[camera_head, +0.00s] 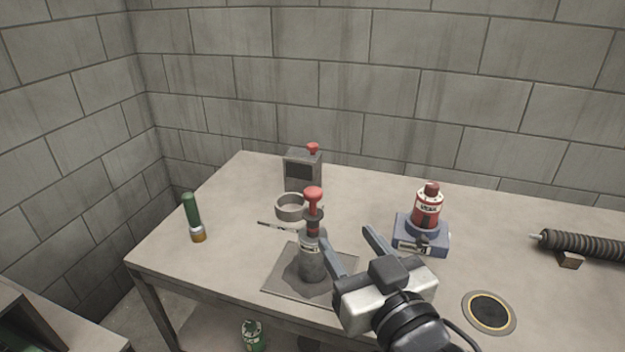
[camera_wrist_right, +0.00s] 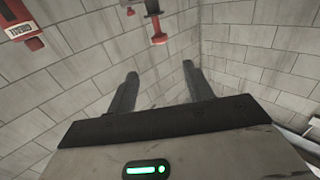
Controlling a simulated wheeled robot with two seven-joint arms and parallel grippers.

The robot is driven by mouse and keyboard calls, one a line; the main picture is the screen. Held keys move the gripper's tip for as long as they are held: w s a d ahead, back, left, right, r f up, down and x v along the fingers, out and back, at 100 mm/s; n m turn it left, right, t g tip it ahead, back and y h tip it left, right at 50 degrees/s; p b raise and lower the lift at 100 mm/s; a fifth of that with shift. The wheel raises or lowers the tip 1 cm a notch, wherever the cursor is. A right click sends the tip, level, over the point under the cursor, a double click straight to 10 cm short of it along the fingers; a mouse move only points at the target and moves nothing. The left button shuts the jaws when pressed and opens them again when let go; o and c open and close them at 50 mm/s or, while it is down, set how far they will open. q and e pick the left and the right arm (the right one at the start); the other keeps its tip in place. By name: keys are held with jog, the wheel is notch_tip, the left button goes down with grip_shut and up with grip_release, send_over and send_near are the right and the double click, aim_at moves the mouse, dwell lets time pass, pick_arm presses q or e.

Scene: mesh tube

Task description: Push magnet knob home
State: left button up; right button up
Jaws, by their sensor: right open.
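A red knob (camera_head: 313,194) tops a rod that stands upright from a grey cylinder (camera_head: 312,262) on a dark square plate (camera_head: 285,284). My right gripper (camera_head: 351,247) is open and empty, just right of the cylinder; its fingers point up and away. A red knob on a dark rod (camera_wrist_right: 158,38) also shows in the right wrist view, upside down and beyond the open fingers (camera_wrist_right: 160,83). Another small red knob (camera_head: 312,148) sits on top of a grey box (camera_head: 303,171) at the back. Which knob is the magnet one, I cannot tell. My left gripper is not in view.
A red bottle (camera_head: 428,210) stands in a blue-grey base (camera_head: 421,238) to the right. A grey ring (camera_head: 290,206) lies behind the cylinder. A round dark disc (camera_head: 489,311) and a ribbed tube (camera_head: 583,246) lie at right.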

aim_at(313, 213)
jog(key=p+x, duration=0.1)
jog(key=x, duration=1.3)
jog(key=shift+s, duration=0.1)
jog(key=shift+w+a, duration=0.2)
jog(key=shift+w, duration=0.25)
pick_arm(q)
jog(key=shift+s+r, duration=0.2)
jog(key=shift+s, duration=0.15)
pick_arm(e)
grip_shut()
notch_tip(313, 213, down, 4)
jog(key=b, duration=0.2)
jog(key=shift+f+b, duration=0.25)
jog(key=shift+b, duration=0.05)
jog(key=shift+f, duration=0.4)
jog(key=shift+r, duration=0.1)
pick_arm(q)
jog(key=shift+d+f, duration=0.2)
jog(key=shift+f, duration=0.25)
